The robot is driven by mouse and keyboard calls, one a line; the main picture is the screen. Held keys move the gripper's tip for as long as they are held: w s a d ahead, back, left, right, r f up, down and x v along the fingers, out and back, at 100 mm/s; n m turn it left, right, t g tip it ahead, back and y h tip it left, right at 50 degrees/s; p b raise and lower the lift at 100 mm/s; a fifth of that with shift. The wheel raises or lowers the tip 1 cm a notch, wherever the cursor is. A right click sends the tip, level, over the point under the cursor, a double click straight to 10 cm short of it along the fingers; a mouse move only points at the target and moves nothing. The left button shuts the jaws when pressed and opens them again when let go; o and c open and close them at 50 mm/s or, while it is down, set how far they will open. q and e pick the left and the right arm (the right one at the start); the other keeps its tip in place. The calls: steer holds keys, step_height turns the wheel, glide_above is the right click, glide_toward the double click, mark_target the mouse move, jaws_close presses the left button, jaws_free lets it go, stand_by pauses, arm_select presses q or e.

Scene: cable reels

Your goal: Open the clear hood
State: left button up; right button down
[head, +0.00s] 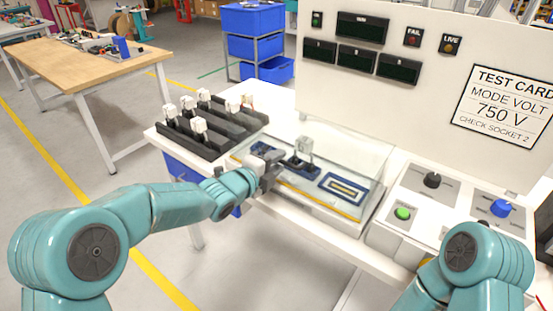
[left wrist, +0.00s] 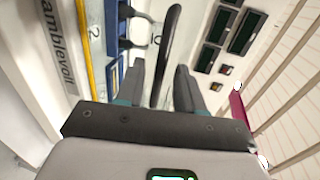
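The clear hood (head: 372,158) is a see-through box lying closed over the test bay on the white bench. A yellow strip runs along the bay's front edge. Under it are a blue-framed socket (head: 345,188) and a white-topped plug (head: 304,147). My left gripper (head: 268,172) is at the hood's front left. In the left wrist view, a dark bar-shaped handle (left wrist: 171,40) runs between the two spread fingers of the left gripper (left wrist: 158,78), with gaps visible beside it. My right arm shows at the lower right, but its gripper is out of view.
A black rack (head: 208,135) of white-topped plugs stands left of the hood. To the right are a green button (head: 403,213), a black knob (head: 432,180) and a blue knob (head: 501,208). An upright white panel (head: 425,45) with dark displays stands behind.

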arm_select(q)
steer(key=shift+w+d, duration=0.15)
steer(key=shift+w, duration=0.05)
steer(key=shift+c, duration=0.3)
jaws_close()
